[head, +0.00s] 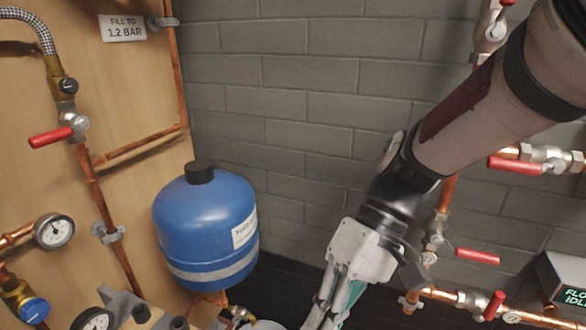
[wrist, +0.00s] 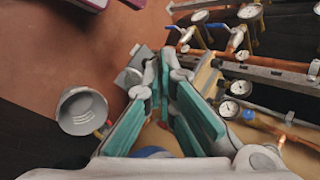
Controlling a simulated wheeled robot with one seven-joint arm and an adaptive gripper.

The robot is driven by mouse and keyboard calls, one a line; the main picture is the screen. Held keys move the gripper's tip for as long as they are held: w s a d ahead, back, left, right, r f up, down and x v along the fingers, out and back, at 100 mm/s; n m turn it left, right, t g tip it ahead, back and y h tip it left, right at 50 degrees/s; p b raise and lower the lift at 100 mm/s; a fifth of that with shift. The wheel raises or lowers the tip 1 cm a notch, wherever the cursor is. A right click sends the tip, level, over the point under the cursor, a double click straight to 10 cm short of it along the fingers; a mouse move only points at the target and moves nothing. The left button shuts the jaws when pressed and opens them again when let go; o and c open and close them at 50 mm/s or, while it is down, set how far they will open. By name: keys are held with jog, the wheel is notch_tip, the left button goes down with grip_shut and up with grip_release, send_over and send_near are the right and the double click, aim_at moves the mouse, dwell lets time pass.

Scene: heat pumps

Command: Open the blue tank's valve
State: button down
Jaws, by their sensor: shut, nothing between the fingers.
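The blue tank (head: 205,235) with a black cap stands in front of the wooden panel in the head view. Copper pipe and a brass fitting (head: 238,313) show just below it at the bottom edge; I cannot tell whether this is its valve or how its handle is set. My gripper (head: 338,308) is to the right of the tank, pointing down, apart from it, its tips cut off by the frame. In the wrist view my gripper (wrist: 166,75) has its teal-padded fingers together and empty. A small blue patch (wrist: 150,152) shows behind the finger bases.
A grey bucket (wrist: 82,112) stands on the reddish floor. More red-handled valves (head: 478,257) and a display box (head: 565,280) are at the right. Gauges (wrist: 228,108) line the wrist view's right.

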jog(key=s+d+r+m+t+h, duration=0.4)
jog(key=s+d+m+t+h, duration=0.15)
jog(key=s+d, duration=0.8)
notch_tip(320, 180, up, 27)
jog(key=w+d+t+p, duration=0.1)
jog(key=t+p, duration=0.3)
jog(key=p, duration=2.1)
jog(key=shift+w+d+r, duration=0.15)
jog(key=shift+w+d, duration=0.2)
jog(key=shift+d, duration=0.1)
jog(key=shift+h, duration=0.25)
